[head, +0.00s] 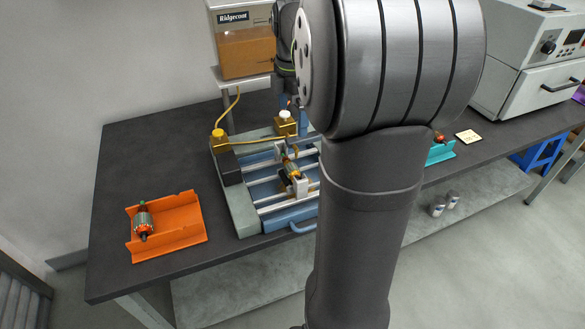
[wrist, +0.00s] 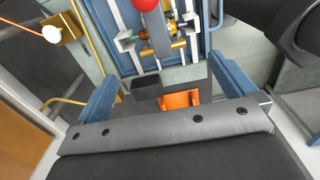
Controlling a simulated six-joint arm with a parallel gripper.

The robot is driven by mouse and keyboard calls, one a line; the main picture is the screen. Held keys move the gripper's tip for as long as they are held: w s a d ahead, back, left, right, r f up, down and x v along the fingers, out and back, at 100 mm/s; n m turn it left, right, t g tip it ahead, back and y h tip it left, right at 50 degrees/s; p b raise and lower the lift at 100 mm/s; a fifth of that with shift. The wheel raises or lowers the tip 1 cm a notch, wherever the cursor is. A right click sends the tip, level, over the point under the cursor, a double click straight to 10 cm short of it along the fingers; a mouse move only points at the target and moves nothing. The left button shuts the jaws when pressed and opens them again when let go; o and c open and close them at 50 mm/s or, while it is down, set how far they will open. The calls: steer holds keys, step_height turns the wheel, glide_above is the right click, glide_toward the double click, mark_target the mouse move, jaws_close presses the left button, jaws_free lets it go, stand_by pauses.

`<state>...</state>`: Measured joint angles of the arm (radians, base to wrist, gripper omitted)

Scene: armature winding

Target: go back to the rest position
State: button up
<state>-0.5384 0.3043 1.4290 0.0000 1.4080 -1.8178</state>
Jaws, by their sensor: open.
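My gripper (wrist: 163,82) is open in the wrist view, its two blue fingers apart with nothing held between them. In the head view most of it is hidden behind my own arm. An armature (head: 290,168) with a green end and copper-coloured parts sits in the blue-framed fixture (head: 243,210) with metal rails. The armature also shows at the top of the wrist view (wrist: 172,38), beyond the fingers and apart from them. A red ball-shaped part (wrist: 145,4) is at that view's top edge.
An orange tray (head: 183,225) on the left of the dark table (head: 125,165) holds another armature (head: 143,222). A teal tray (head: 440,153) is partly hidden behind my arm. A Ridgecoat tank (head: 245,52) stands behind; a white oven-like machine (head: 530,95) is right. The table's back left is clear.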

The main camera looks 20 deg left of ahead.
steer(key=shift+r, duration=0.4)
steer(key=c, duration=1.3)
steer(key=shift+a+f+m, duration=0.15)
steer(key=shift+a+m, duration=0.25)
steer(key=shift+a, duration=0.05)
steer(key=c, duration=0.8)
steer(key=a+m+t+y, duration=0.1)
steer(key=a+m, duration=0.1)
steer(key=a, duration=0.1)
steer(key=a+f+m+t, duration=0.1)
steer(key=a+m, duration=0.2)
steer(key=a+m+t+y, duration=0.1)
steer(key=a+m, duration=0.2)
steer(key=shift+w+a+f+y, duration=0.3)
steer(key=shift+w+f, duration=0.1)
jaws_close()
steer(key=s+a+m+t+y, duration=0.1)
steer(key=a+m+t+y, duration=0.1)
steer(key=a+m, duration=0.7)
steer(key=shift+s+a+r+m+y, duration=0.15)
steer(key=shift+s+a+m+y, duration=0.2)
steer(key=shift+a+y, duration=0.2)
steer(key=shift+d, duration=0.1)
